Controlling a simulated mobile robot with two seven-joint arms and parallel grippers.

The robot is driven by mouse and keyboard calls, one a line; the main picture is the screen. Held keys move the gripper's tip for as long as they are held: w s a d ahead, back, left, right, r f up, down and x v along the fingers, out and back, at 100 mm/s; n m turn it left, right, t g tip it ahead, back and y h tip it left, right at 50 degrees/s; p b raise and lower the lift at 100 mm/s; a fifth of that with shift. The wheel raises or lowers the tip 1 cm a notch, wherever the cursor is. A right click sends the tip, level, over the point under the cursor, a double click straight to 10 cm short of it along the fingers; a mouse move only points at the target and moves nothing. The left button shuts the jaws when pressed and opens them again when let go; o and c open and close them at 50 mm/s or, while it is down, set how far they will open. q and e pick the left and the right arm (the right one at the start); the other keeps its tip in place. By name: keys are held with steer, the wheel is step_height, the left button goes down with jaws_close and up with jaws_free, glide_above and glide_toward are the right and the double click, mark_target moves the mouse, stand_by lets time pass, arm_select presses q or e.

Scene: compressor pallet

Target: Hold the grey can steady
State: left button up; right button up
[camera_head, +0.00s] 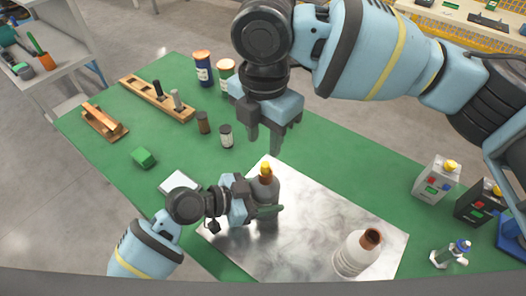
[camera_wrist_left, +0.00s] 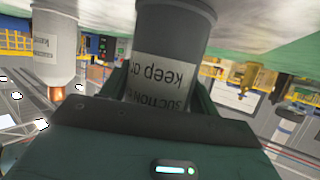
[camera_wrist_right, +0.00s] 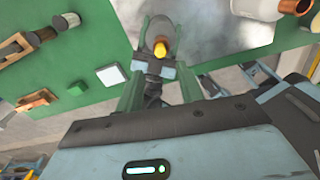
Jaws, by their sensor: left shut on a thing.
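The grey can (camera_head: 264,188) stands upright on a shiny metal sheet (camera_head: 318,212), with a yellow-orange cap (camera_head: 265,168) on top. In the left wrist view the can (camera_wrist_left: 172,28) appears upside down, with a white label reading partly "SUCTION" and "keep". My left gripper (camera_head: 264,212) is shut around the can's body from the left side. My right gripper (camera_head: 263,150) points down above the can, its fingers apart and empty. In the right wrist view the cap (camera_wrist_right: 160,48) shows between and beyond its fingers (camera_wrist_right: 160,80).
A white bottle (camera_head: 352,256) with a copper-coloured opening stands on the sheet at right. On the green table (camera_head: 325,150) are a green block (camera_head: 143,158), a white square (camera_head: 180,181), small jars (camera_head: 226,136) and a wooden rack (camera_head: 158,98).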

arm_select(q)
steer(key=shift+a+f, duration=0.2)
steer(key=shift+f, duration=0.25)
arm_select(e)
step_height(320, 180, up, 3)
steer(key=shift+r, duration=0.1)
arm_select(q)
steer(key=shift+w+a+r, duration=0.1)
steer(key=o, duration=1.1)
steer(key=shift+c, duration=0.2)
steer(key=o, duration=0.3)
steer(key=shift+w+r, duration=0.1)
steer(key=shift+o, duration=0.2)
steer(key=shift+r, duration=0.15)
steer(key=v, duration=1.1)
steer(key=shift+s+a+r, duration=0.2)
steer(key=shift+s+a, duration=0.05)
steer(key=shift+a, duration=0.05)
arm_select(e)
steer(key=shift+w, duration=0.1)
steer(key=shift+a, duration=0.1)
